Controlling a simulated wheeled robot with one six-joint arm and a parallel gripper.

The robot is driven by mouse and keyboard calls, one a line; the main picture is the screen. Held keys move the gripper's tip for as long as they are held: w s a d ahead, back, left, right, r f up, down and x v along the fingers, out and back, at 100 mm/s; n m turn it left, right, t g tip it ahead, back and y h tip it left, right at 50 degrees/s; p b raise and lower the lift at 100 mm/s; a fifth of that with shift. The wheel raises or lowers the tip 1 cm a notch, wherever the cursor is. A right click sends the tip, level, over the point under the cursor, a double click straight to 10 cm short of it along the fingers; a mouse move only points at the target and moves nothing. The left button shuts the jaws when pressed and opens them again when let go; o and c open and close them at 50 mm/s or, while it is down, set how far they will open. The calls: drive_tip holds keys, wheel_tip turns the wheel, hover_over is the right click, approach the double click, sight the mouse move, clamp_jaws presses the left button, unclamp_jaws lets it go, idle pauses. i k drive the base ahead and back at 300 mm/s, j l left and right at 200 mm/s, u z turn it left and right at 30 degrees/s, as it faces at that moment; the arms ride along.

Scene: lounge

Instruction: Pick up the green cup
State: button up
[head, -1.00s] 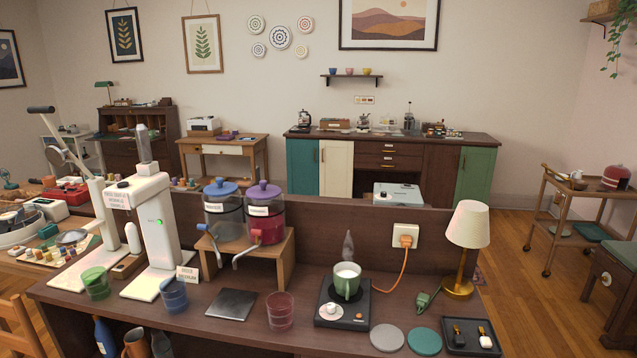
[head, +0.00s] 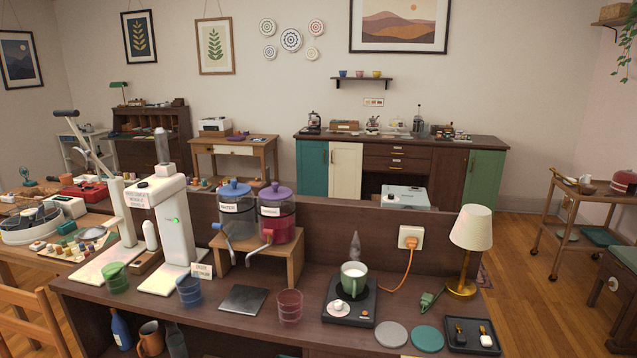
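A green translucent cup (head: 115,278) stands upright at the left end of the dark wooden counter (head: 215,325), in front of a white lever machine (head: 117,240). A green mug (head: 353,280) with pale contents stands on a black warmer plate (head: 350,303) at the right of the counter, with a wisp of steam above it. A blue translucent cup (head: 189,291) and a dark red one (head: 289,306) stand between them. My gripper is not in view.
A white upright machine (head: 178,232) and two lidded dispensers (head: 255,218) stand behind the cups. A lamp (head: 469,240), coasters (head: 391,334) and a black tray (head: 472,335) fill the right end. A wooden chair (head: 30,325) is at the lower left.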

sight(353, 273)
drive_tip(key=i+j+z, duration=0.1)
drive_tip(key=j, duration=0.25)
drive_tip(key=i+j+z, duration=0.1)
drive_tip(key=i+j, duration=0.35)
drive_tip(key=j, duration=0.25)
drive_tip(key=i+j+z, duration=0.15)
drive_tip(key=j, duration=0.2)
drive_tip(key=i+j+z, duration=0.1)
drive_tip(key=j, duration=0.3)
